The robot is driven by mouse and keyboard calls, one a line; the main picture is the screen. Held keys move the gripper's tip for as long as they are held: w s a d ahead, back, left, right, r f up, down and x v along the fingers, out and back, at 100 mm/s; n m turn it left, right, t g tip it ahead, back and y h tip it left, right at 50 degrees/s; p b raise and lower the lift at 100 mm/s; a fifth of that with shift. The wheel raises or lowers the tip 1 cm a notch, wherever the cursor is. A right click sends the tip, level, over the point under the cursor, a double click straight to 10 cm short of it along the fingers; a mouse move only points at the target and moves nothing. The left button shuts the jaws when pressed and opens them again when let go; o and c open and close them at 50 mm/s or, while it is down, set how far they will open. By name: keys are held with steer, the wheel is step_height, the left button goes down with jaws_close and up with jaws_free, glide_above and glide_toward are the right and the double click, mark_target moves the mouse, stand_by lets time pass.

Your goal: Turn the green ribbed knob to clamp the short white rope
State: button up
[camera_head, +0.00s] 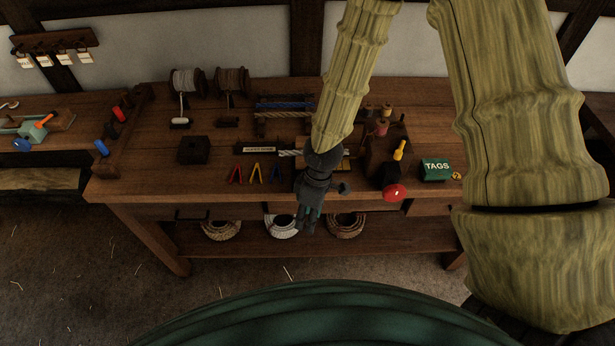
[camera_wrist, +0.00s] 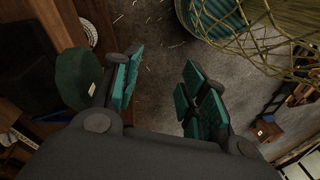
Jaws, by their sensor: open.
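A round dark green knob with a faceted edge (camera_wrist: 79,79) shows in the wrist view, just left of my gripper's left finger. In the head view, a small dark knob (camera_head: 345,188) at the bench's front edge, right of my gripper, looks like the same one; its ribs are too small to make out. A short white rope (camera_head: 288,153) lies on the bench behind my gripper, partly hidden by my arm. My gripper (camera_head: 308,218) points down at the front edge. In the wrist view its teal-padded fingers (camera_wrist: 155,95) are apart, with only floor visible between them.
A red knob (camera_head: 394,193) is at the front edge further right, near a yellow-handled tool (camera_head: 399,150) and a green TAGS box (camera_head: 436,169). Red, yellow and blue clips (camera_head: 255,173) lie left of my gripper. Rope coils (camera_head: 346,225) sit on the lower shelf.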

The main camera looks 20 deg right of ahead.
steer(key=w+r+n, duration=0.1)
steer(key=w+r, duration=0.1)
steer(key=r, duration=0.1)
steer(key=w+d+r+n+h+p, duration=0.1)
steer(key=w+r, duration=0.2)
steer(key=r, duration=0.1)
steer(key=w+d+r+n+t+h, duration=0.1)
steer(key=w+r+n, duration=0.1)
steer(key=r, duration=0.1)
steer(key=shift+w+d+r, duration=0.15)
steer(key=shift+w+r, duration=0.1)
steer(key=shift+w, duration=0.1)
steer(key=shift+f+p, duration=1.55)
steer(key=shift+f, duration=3.8)
jaws_close()
